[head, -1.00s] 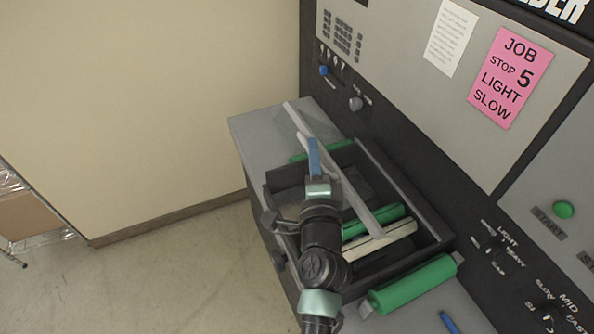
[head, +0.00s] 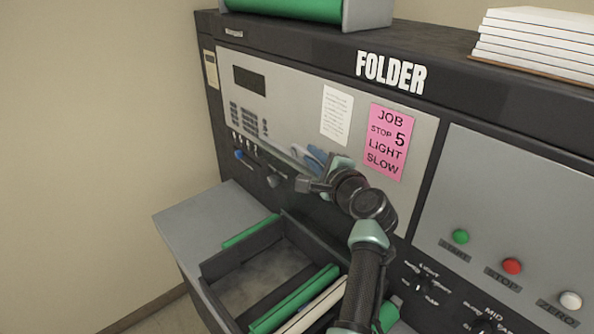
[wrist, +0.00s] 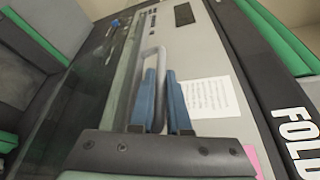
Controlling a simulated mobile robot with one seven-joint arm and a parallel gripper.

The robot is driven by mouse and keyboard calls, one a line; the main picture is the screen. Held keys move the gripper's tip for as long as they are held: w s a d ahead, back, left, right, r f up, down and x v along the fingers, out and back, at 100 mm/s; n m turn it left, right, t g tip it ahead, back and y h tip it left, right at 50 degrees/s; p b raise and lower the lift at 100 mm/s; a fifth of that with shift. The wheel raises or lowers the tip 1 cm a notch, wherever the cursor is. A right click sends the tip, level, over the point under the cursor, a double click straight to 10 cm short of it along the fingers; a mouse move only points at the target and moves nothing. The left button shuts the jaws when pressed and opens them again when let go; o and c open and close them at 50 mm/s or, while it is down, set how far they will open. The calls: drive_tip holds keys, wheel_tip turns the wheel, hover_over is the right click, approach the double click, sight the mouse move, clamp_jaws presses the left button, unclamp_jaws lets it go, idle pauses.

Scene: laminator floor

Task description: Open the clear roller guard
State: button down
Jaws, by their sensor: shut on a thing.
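The clear roller guard (wrist: 124,90) shows in the wrist view as a see-through, faintly green-tinted sheet; I can hardly make it out in the head view. Its pale grey bar handle (wrist: 139,88) passes between the blue fingers of my gripper (wrist: 160,75), which is shut on it. In the head view my gripper (head: 312,156) is raised, close to the folder's front panel. The dark roller bay (head: 250,285) below shows uncovered, with a green roller (head: 297,300) and a cream bar (head: 315,310) in it. My arm hides the bay's right end.
The folder's panel carries a keypad (head: 248,120), a white notice (head: 337,114) and a pink job sheet (head: 390,142). Green, red and white buttons (head: 512,266) are at right. A grey side table (head: 195,225) lies left of the bay, its top clear.

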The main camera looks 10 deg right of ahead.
drive_tip(key=shift+w+d+r+m, duration=0.2)
drive_tip(key=shift+w+d, duration=0.15)
drive_tip(key=shift+d, duration=0.2)
drive_tip(key=shift+w+d+r+m, duration=0.1)
drive_tip(key=shift+w+d+m, duration=0.1)
drive_tip(key=shift+w+d, duration=0.25)
drive_tip(key=shift+f, duration=0.1)
drive_tip(key=shift+s, duration=0.1)
drive_tip(key=c, duration=0.9)
unclamp_jaws()
drive_tip(key=b+v, duration=0.3)
drive_tip(key=v, duration=0.8)
drive_tip(key=shift+s+d+b, duration=0.2)
drive_tip(key=shift+b, duration=0.2)
drive_tip(key=shift+s+d+r, duration=0.15)
drive_tip(key=shift+s+r, duration=0.25)
drive_tip(key=shift+s, duration=0.3)
